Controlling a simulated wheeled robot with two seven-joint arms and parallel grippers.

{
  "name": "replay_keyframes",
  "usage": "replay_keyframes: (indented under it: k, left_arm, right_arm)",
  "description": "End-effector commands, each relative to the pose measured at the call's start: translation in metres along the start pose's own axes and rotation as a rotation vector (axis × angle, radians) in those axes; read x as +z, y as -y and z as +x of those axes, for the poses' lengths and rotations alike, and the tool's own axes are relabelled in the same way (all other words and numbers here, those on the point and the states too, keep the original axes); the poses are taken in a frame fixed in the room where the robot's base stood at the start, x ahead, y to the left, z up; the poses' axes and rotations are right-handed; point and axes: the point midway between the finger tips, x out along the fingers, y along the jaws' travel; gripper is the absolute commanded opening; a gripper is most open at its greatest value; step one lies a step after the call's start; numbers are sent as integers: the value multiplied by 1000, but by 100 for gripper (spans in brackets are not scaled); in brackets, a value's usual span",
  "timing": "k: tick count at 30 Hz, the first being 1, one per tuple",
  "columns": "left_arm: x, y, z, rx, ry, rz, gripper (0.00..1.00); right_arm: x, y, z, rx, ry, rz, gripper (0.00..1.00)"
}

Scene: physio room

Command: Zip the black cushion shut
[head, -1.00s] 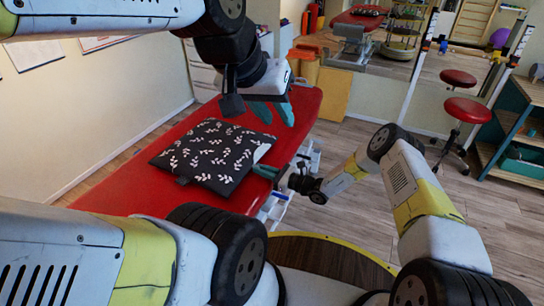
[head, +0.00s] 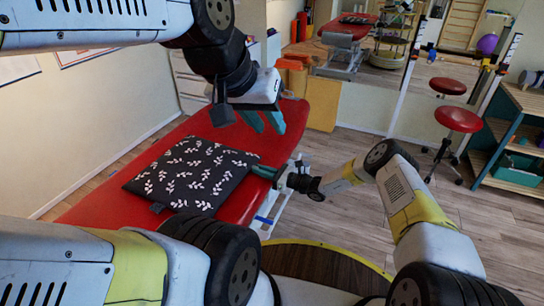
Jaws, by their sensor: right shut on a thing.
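The black cushion (head: 195,172) with white leaf sprigs lies flat on the red treatment table (head: 95,205). A small dark tab sticks out at its near edge. My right gripper (head: 264,171) reaches in from the right, its teal fingers at the cushion's right edge near the far right corner. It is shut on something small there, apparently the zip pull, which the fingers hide. The zip line is too small to make out. My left gripper (head: 263,121) hangs above the table beyond the cushion, fingers apart and empty.
A red stool (head: 457,120) and a wooden shelf unit (head: 510,135) stand at the right. A mirror covers the back wall. The red table is clear around the cushion; the floor to its right is free.

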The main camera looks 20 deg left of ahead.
Motion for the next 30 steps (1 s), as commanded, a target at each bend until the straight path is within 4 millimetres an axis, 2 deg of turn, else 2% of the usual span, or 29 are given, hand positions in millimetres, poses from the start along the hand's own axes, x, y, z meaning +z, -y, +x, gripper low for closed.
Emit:
replay_keyframes:
  k: [2,3,6,17,20,30]
  left_arm:
    - [0,0,0,0,0,0,31]
    - [0,0,0,0,0,0,31]
    - [0,0,0,0,0,0,31]
    - [0,0,0,0,0,0,31]
    - [0,0,0,0,0,0,31]
    - [0,0,0,0,0,0,31]
  right_arm:
    - [1,1,0,-2,1,-1,0]
    - [1,1,0,-2,1,-1,14]
    - [1,1,0,-1,1,-1,34]
    - [0,1,-3,-2,0,0,35]
    - [0,2,-14,-3,-1,1,35]
    - [0,2,-69,-3,0,0,35]
